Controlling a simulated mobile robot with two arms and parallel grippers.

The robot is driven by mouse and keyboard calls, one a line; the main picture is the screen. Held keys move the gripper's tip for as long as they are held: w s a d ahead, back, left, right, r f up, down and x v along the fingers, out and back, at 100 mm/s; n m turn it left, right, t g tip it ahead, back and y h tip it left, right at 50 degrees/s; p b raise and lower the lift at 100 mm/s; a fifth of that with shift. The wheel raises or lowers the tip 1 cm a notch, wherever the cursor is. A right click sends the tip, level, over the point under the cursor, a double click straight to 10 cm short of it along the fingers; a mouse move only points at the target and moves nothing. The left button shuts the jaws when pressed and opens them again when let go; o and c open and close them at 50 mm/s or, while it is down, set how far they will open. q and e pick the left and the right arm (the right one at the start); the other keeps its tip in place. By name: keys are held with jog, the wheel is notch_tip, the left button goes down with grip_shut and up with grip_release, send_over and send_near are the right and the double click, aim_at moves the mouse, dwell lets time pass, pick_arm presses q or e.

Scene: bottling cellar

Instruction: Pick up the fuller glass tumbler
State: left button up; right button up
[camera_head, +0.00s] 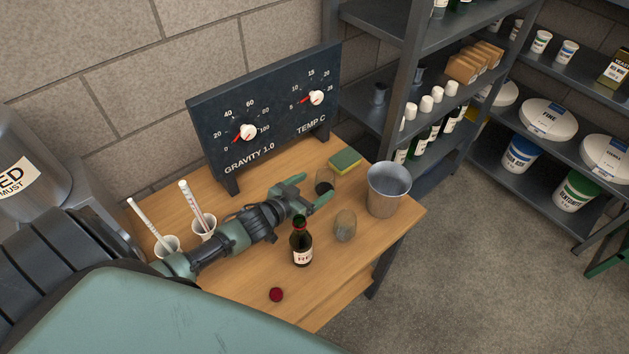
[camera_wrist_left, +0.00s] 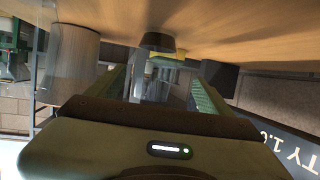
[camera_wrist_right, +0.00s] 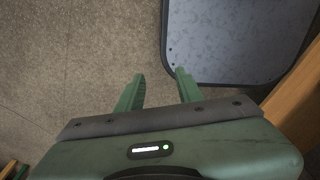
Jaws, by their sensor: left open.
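A glass tumbler with dark liquid low in it (camera_head: 325,183) stands on the table near the sponge. A second glass tumbler (camera_head: 345,226) stands nearer, right of the bottle; it looks greyish and its fill is unclear. My left gripper (camera_head: 315,188) is open, its fingers pointing at the dark-liquid tumbler. In the left wrist view, which is upside down, that tumbler (camera_wrist_left: 155,80) appears between or just beyond the fingers; I cannot tell whether they touch it. My right gripper (camera_wrist_right: 159,76) is open and empty above the floor, outside the head view.
A dark bottle (camera_head: 301,244) stands close to my left forearm. A metal bucket (camera_head: 388,190) is at the table's right corner. The front table area is fairly clear.

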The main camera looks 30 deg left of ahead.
pick_arm(q)
jog(key=shift+w+d+f+b, duration=0.1)
jog(key=shift+w+f+b, duration=0.6)
jog(key=shift+w+b, duration=0.05)
jog(key=w+b, duration=0.1)
jog(key=w+d+b, duration=0.1)
jog(key=w, duration=0.1)
jog(key=w+f+b, duration=0.1)
jog(key=shift+w+d+f, duration=0.1)
jog(key=shift+w+d, duration=0.15)
jog(key=shift+d, duration=0.15)
jog(key=shift+w+f+b, duration=0.1)
jog(key=shift+w+b, duration=0.3)
jog(key=shift+b, duration=0.05)
jog(key=shift+w+a, duration=0.1)
jog(key=shift+w, duration=0.05)
jog(key=shift+c, duration=0.9)
jog(key=c, duration=1.4)
pick_arm(e)
jog(key=f, duration=0.5)
jog(key=shift+w+d+f, duration=0.3)
jog(key=shift+w+d, duration=0.1)
jog(key=shift+d, duration=0.1)
